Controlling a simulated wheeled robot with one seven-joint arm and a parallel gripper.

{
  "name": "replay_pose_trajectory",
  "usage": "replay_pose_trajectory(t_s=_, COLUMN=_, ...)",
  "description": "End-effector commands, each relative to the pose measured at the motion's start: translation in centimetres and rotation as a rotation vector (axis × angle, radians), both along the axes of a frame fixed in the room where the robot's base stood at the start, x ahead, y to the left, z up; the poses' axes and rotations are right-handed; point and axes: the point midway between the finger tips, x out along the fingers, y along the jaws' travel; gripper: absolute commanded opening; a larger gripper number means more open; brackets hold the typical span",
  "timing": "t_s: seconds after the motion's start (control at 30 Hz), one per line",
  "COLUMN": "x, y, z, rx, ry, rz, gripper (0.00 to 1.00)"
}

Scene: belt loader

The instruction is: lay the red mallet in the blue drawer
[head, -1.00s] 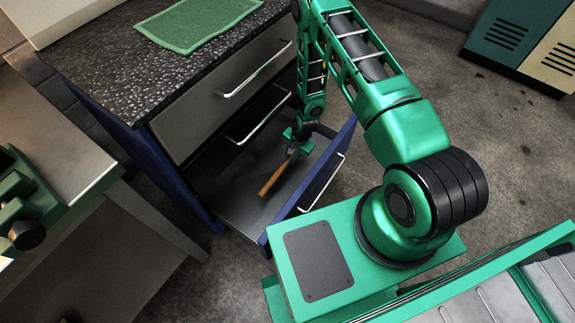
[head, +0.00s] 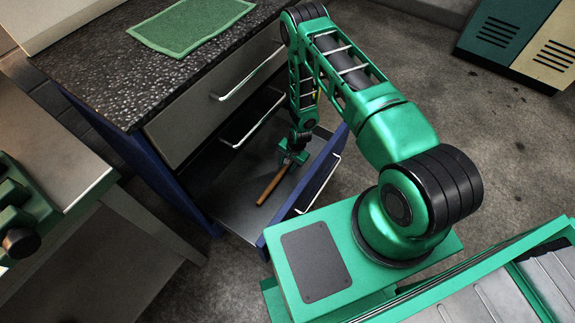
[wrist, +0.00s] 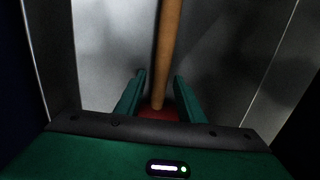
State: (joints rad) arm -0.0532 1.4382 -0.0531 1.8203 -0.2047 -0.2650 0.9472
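The blue drawer (head: 263,246) is pulled out low in the cabinet, with a grey metal floor inside. The red mallet's wooden handle (head: 272,188) slants over that floor; whether it touches the floor is unclear. In the wrist view the handle (wrist: 168,45) runs up the picture from between the fingers. The mallet's red head (wrist: 160,114) fills the gap between both fingers and is mostly hidden by my gripper's palm. My gripper (head: 292,158) is inside the drawer's outline, pointing down, and appears shut on the head.
A dark speckled counter (head: 110,75) with a green mat (head: 190,27) tops the cabinet. A grey upper drawer (head: 205,110) with a bar handle overhangs the blue drawer's back. A workbench (head: 60,150) stands at left. Bare concrete floor lies to the right.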

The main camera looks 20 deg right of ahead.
Motion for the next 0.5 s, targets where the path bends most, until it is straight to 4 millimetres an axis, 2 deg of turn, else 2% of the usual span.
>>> replay_pose_trajectory(t_s=0.33, x=0.1, y=0.0, z=0.2, rx=0.001, ry=-0.001, rz=0.000, gripper=0.38)
replay_pose_trajectory(t_s=0.5, x=-0.1, y=-0.2, z=1.7, rx=0.000, ry=-0.001, rz=0.000, gripper=0.38)
